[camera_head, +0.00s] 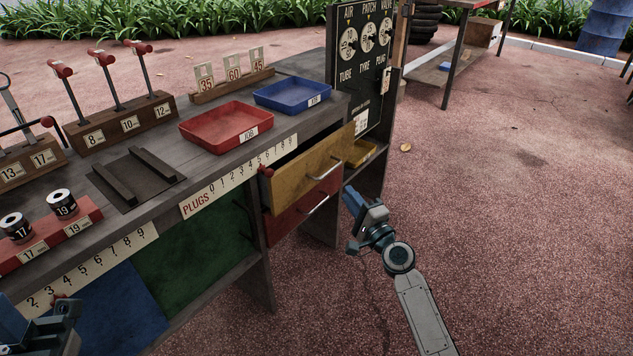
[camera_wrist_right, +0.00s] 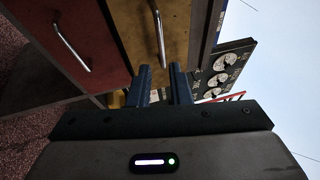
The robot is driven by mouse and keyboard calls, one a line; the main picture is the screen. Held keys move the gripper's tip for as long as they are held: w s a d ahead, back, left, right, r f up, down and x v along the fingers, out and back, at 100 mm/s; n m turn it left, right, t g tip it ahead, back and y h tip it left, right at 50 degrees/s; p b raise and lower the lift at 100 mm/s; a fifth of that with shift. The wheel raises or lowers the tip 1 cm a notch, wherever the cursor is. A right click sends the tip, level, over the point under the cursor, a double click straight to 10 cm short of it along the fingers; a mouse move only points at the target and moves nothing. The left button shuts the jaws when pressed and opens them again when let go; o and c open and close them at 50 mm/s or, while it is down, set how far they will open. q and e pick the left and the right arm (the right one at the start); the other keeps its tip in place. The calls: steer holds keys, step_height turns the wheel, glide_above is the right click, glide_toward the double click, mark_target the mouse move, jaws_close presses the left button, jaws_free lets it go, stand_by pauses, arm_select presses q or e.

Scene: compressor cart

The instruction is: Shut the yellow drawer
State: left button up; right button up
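The yellow drawer (camera_head: 308,168) is partly pulled out under the bench top, its front standing clear of the bench, with a metal bar handle (camera_head: 324,170). In the right wrist view the yellow front (camera_wrist_right: 185,25) and its handle (camera_wrist_right: 158,35) lie beyond the fingers. My right gripper (camera_head: 352,220) is in front of the drawers, lower than the yellow one and apart from it. Its two fingers (camera_wrist_right: 161,85) are parted with nothing between them. My left gripper (camera_head: 45,325) is at the lower left corner, partly cut off; its opening is unclear.
A red drawer (camera_head: 292,222) with a bar handle sits below the yellow one. A red tray (camera_head: 212,142) and a blue tray (camera_head: 280,108) stand on the bench (camera_head: 330,107). A gauge board (camera_head: 360,85) rises behind. The floor to the right is free.

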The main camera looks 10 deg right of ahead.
mark_target(330, 171)
steer(key=b+x, duration=0.1)
steer(key=x, duration=0.9)
steer(key=shift+w+a+r, duration=0.1)
steer(key=shift+w, duration=0.3)
jaws_close()
